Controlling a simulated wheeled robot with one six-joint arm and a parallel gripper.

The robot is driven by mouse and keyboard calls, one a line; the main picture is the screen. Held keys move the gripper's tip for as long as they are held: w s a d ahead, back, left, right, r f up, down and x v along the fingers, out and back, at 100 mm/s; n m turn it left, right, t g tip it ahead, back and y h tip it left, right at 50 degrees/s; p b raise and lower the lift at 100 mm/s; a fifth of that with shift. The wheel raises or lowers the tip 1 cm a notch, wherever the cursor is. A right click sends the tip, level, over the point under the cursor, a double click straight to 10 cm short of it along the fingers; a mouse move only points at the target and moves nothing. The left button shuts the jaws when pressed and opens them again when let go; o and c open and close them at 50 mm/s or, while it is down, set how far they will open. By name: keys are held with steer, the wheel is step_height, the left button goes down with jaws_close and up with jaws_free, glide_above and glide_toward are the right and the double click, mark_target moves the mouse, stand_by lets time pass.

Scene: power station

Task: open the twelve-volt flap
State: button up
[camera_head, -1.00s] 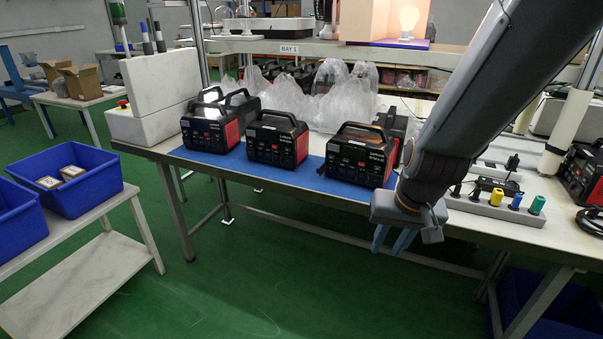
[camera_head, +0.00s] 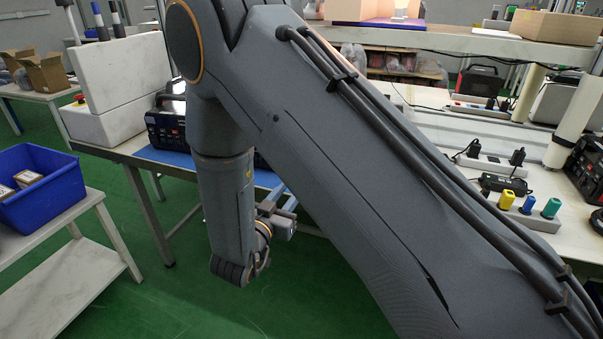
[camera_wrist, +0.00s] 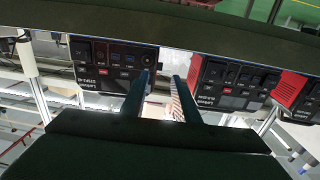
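Black power stations with red sides stand on the blue mat (camera_head: 176,160) on the bench. In the head view, one power station (camera_head: 163,125) shows at the left and my arm hides the others. In the wrist view, one power station (camera_wrist: 105,70) is at left centre and another (camera_wrist: 232,88) at right, their labels upside down. A round dark fitting (camera_wrist: 148,60) shows on the first front; I cannot tell whether it is the twelve-volt flap. My gripper (camera_wrist: 161,75) has two blue fingers apart, nothing between them, in front of these fronts. It also shows in the head view (camera_head: 287,197).
A grey socket strip with coloured plugs (camera_head: 528,208) lies on the bench at right. A white block (camera_head: 118,75) stands at the bench's left end. A blue bin (camera_head: 40,190) is on a side table. Green floor before the bench is clear.

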steer(key=x, duration=0.7)
steer(key=shift+w+d+p, duration=0.15)
steer(key=shift+w+p, duration=0.15)
steer(key=shift+p, duration=0.05)
